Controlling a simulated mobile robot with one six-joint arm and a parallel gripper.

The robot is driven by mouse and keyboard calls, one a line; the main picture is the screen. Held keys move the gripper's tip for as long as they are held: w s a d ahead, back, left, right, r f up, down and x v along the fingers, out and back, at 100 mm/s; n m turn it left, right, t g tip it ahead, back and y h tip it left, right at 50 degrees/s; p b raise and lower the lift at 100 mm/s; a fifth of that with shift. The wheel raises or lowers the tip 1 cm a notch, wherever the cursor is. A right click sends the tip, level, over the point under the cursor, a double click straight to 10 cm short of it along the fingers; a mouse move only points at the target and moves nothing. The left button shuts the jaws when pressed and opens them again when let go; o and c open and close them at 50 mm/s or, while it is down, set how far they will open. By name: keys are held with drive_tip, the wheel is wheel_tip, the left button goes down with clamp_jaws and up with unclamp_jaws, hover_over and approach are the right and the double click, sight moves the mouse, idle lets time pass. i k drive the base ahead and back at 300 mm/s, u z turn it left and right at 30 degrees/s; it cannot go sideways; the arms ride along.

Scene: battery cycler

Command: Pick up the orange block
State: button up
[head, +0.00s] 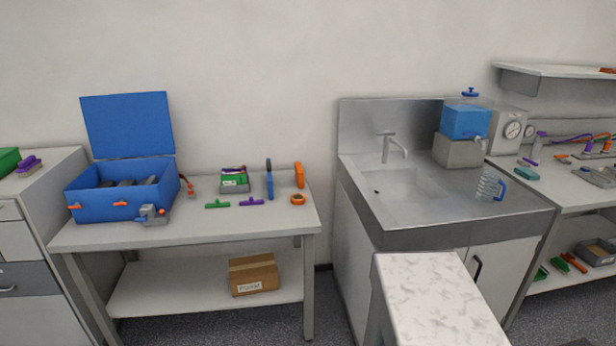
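I see no thing that is clearly a plain orange block. An upright orange piece (299,175) stands at the back right of the left table (190,236), right of an upright blue piece (269,179). A small orange ring-like piece (298,199) lies in front of it. Part of an orange-red thing (608,70) shows on the upper right shelf, cut by the picture edge. Orange pieces (574,262) lie on the lower right shelf. My gripper is not in view.
An open blue case (100,205) fills the table's left. Green (217,205) and purple (251,202) pieces lie near a small box (234,185). A steel sink unit (450,238) stands right. A marbled white top (425,285) rises in the foreground. The table's front strip is mostly clear.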

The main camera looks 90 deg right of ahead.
sight(299, 171)
drive_tip(key=u, duration=0.2)
drive_tip(key=k, duration=0.65)
drive_tip(key=z, duration=1.55)
drive_tip(key=i, duration=1)
drive_tip(key=z, duration=0.15)
drive_tip(key=k, duration=0.5)
drive_tip(key=z, duration=0.05)
